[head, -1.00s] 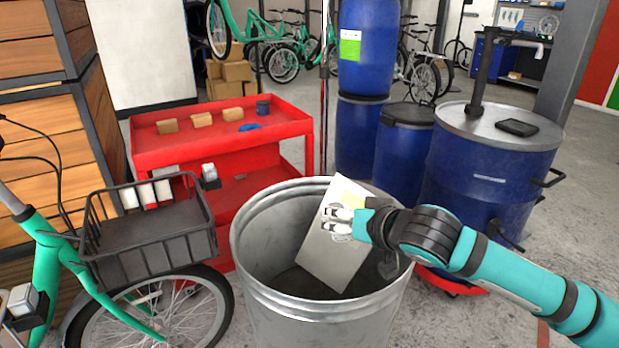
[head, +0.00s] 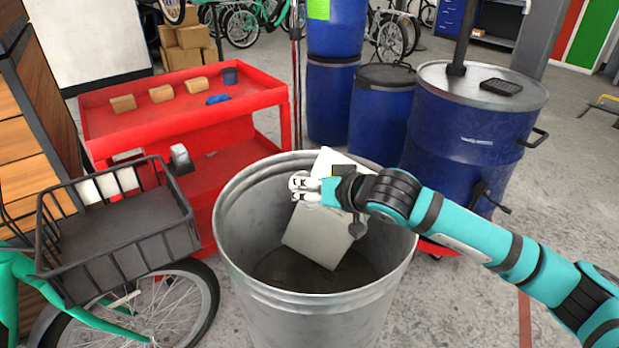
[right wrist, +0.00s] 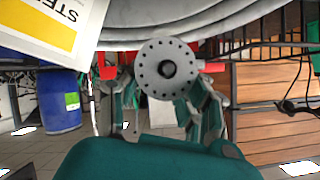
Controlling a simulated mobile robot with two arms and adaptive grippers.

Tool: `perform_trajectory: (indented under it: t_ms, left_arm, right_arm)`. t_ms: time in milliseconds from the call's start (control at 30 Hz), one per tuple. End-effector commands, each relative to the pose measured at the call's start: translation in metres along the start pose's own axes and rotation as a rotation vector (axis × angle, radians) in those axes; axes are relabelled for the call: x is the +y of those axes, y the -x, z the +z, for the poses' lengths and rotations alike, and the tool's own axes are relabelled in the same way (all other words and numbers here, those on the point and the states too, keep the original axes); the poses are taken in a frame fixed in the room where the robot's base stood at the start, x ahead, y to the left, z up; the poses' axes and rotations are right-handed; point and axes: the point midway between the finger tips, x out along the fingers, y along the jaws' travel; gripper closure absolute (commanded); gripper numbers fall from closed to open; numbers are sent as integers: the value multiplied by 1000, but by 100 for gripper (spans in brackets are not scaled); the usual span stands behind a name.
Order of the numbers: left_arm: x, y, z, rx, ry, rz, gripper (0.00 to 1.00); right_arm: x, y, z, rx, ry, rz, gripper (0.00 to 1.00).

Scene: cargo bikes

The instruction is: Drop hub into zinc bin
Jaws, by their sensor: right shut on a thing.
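The hub (right wrist: 167,69) is a round grey disc with a ring of holes and a dark centre. It shows clearly in the right wrist view, between the fingers of my right gripper (right wrist: 165,98). In the head view my right gripper (head: 318,190) is over the zinc bin's opening, shut on the hub (head: 302,186), which looks pale and small there. The zinc bin (head: 232,222) is a round, ribbed grey metal tub, open at the top. My left gripper is not in view.
A pale panel (head: 318,239) leans inside the bin, partly behind my gripper; its printed, yellow-striped face shows in the wrist view (right wrist: 55,25). A bike's black basket (head: 110,235) and a red cart (head: 185,115) stand left. Blue drums (head: 465,135) stand behind right.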

Motion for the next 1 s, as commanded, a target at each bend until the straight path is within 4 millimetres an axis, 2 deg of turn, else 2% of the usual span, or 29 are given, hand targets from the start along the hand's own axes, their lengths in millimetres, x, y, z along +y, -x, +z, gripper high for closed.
perform_trajectory:
  t_ms: [400,433,633,667,1000]
  left_arm:
    - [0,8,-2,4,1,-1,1]
    - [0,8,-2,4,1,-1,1]
    - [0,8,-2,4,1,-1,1]
    - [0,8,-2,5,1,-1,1]
    - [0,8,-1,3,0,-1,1]
  right_arm:
    - [2,-4,6,2,2,-1,100]
    - [2,-4,6,2,2,-1,62]
    - [2,-4,6,2,2,-1,36]
    - [2,-4,6,2,2,-1,33]
    - [3,0,7,1,2,0,33]
